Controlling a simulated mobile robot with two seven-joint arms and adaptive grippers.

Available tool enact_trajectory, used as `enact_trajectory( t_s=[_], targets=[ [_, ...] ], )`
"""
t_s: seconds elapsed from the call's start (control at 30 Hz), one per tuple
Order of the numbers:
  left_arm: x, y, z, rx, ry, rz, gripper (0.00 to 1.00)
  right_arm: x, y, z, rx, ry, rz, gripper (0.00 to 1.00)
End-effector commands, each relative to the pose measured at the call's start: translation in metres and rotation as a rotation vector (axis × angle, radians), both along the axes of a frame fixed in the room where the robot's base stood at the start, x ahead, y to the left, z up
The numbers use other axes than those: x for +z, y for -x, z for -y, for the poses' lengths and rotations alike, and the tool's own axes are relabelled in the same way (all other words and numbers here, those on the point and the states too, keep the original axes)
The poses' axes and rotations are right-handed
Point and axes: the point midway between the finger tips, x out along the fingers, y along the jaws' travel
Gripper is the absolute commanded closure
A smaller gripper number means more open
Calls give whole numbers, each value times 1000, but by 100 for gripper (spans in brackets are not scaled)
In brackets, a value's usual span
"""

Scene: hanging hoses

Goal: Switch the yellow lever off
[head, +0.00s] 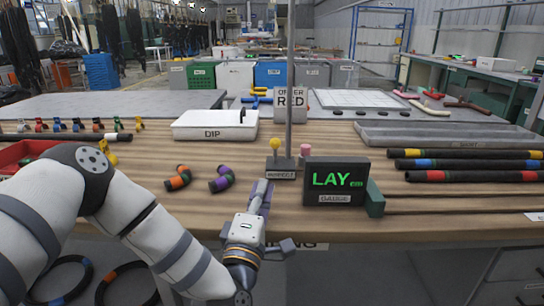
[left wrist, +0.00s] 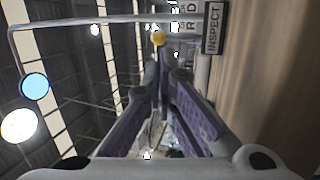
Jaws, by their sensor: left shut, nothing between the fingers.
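The yellow lever (head: 275,146) has a round yellow knob on a thin stem and stands upright on a small dark base near the middle of the bench. Its yellow knob also shows in the left wrist view (left wrist: 158,38), just past the fingertips. My left gripper (head: 263,186) is at the bench's front part, pointing away from me, below and in front of the lever. In the left wrist view its purple-padded fingers (left wrist: 158,72) come together at the tips with nothing between them. Whether they touch the lever is unclear. My right gripper is out of view.
A black LAY display (head: 336,181) stands right of the lever, with a pink knob (head: 305,150) behind. A metal post (head: 290,80) rises beside the lever. Short banded hose pieces (head: 221,180) lie to the left. A white DIP tray (head: 215,125) is behind; long dark hoses (head: 470,164) lie right.

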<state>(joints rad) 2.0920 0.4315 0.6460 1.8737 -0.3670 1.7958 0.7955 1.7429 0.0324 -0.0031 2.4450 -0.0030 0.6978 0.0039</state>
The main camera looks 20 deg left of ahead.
Motion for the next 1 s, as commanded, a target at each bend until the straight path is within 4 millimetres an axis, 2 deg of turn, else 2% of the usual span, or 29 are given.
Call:
enact_trajectory(
  t_s=[0.3,0.5,0.7,1.0],
  targets=[
    [19,-67,-8,2,-2,0,100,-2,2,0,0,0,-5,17],
    [26,-95,-10,1,0,-1,100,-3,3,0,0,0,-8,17],
    [29,-104,-11,0,0,-3,100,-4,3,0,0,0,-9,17],
    [30,-104,-11,0,0,-4,100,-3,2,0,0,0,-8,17]
  ],
)
